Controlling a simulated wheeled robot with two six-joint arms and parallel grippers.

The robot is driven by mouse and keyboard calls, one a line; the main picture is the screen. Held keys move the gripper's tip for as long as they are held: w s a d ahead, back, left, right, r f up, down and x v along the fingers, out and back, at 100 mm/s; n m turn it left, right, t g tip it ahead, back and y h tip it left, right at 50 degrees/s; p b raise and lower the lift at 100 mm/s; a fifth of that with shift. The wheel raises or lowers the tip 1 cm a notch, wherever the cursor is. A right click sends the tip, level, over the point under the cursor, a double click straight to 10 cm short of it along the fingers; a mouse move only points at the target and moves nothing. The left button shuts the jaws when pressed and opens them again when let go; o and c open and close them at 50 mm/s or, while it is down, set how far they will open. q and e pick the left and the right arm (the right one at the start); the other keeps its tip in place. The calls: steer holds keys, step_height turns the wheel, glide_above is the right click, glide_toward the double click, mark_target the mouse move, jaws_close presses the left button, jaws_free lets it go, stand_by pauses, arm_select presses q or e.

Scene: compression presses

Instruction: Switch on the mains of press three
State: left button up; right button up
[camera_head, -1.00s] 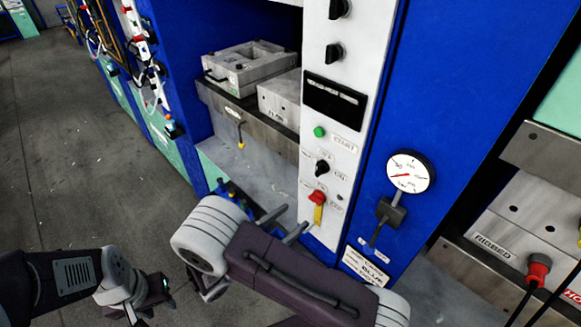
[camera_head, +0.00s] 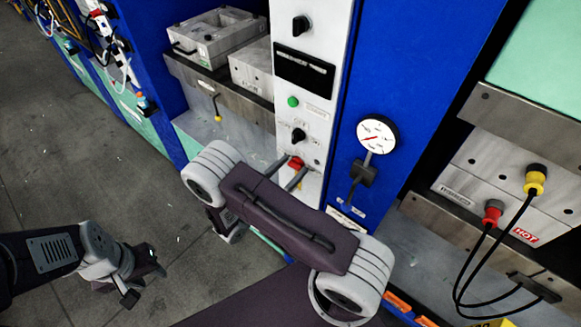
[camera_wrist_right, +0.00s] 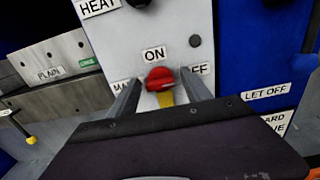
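The mains switch is a red knob (camera_head: 296,163) with a yellow part beneath it, low on the white control panel (camera_head: 313,25). In the right wrist view the red knob (camera_wrist_right: 159,78) sits under an ON label (camera_wrist_right: 154,54), with a partly hidden OFF label (camera_wrist_right: 201,69) to its right. My right gripper (camera_head: 284,175) is open, one finger on each side of the knob. In the wrist view the fingers (camera_wrist_right: 162,90) straddle it, and contact cannot be told. My left gripper (camera_head: 146,281) hangs low over the floor, apparently open and empty.
Above the red knob are a black knob (camera_head: 298,135), a green button (camera_head: 293,101) and a dark display (camera_head: 304,68). A gauge (camera_head: 377,134) stands right, above a lever (camera_head: 362,174) on blue sheet metal. Another press with plugged cables (camera_head: 493,212) is further right.

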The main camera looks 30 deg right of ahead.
jaws_close()
steer(key=shift+n, duration=0.3)
steer(key=n, duration=0.3)
steer(key=shift+w+n, duration=0.1)
steer(key=shift+n, duration=0.2)
steer(key=n+p, duration=0.1)
steer(key=n, duration=0.3)
steer(key=shift+n, duration=0.3)
steer(key=n, duration=0.4)
steer(key=shift+w+f+n+p, duration=0.1)
steer(key=shift+n+p, duration=0.2)
steer(key=shift+p, duration=0.05)
steer(key=shift+f+n, duration=0.1)
steer(key=shift+n, duration=2.1)
